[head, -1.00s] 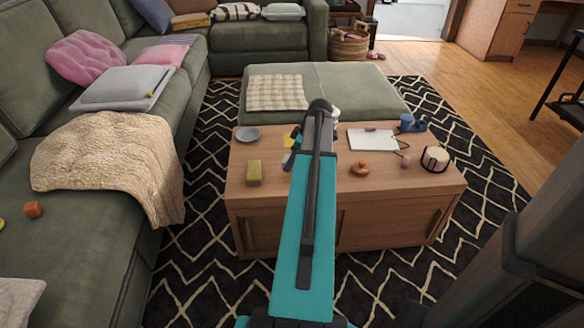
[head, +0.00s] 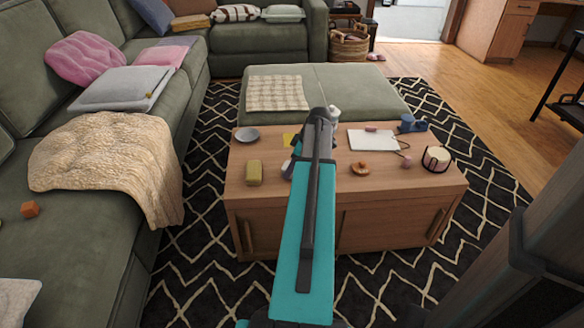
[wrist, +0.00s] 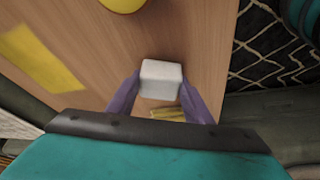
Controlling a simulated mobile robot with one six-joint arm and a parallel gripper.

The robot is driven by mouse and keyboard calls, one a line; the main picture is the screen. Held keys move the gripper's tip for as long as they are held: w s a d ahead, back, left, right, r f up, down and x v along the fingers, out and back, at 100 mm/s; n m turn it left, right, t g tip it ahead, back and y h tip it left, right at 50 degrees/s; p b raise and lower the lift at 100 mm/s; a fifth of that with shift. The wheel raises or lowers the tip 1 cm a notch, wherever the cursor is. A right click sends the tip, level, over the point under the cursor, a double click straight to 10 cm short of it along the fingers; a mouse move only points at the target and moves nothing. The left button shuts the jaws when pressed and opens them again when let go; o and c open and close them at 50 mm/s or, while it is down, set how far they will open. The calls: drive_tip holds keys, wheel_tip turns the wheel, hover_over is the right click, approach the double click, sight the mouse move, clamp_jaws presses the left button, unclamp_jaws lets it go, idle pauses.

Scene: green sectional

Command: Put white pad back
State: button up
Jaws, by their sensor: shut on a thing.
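A small white block-shaped pad (wrist: 161,80) sits between the two purple fingers of my gripper (wrist: 160,97) in the wrist view. The fingers are shut on its sides. The wooden tabletop is behind it; I cannot tell whether the pad touches it. In the head view my arm hides most of the gripper, and only a pale purple bit (head: 287,168) shows left of the arm, over the coffee table (head: 230,187). The pad cannot be made out there.
The front left tabletop has some bare wood.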

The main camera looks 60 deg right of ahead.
drive_tip(key=shift+f, duration=0.1)
drive_tip(key=o, duration=0.9)
drive_tip(key=shift+o, duration=0.2)
drive_tip(key=p+v, duration=0.3)
drive_tip(key=v, duration=0.9)
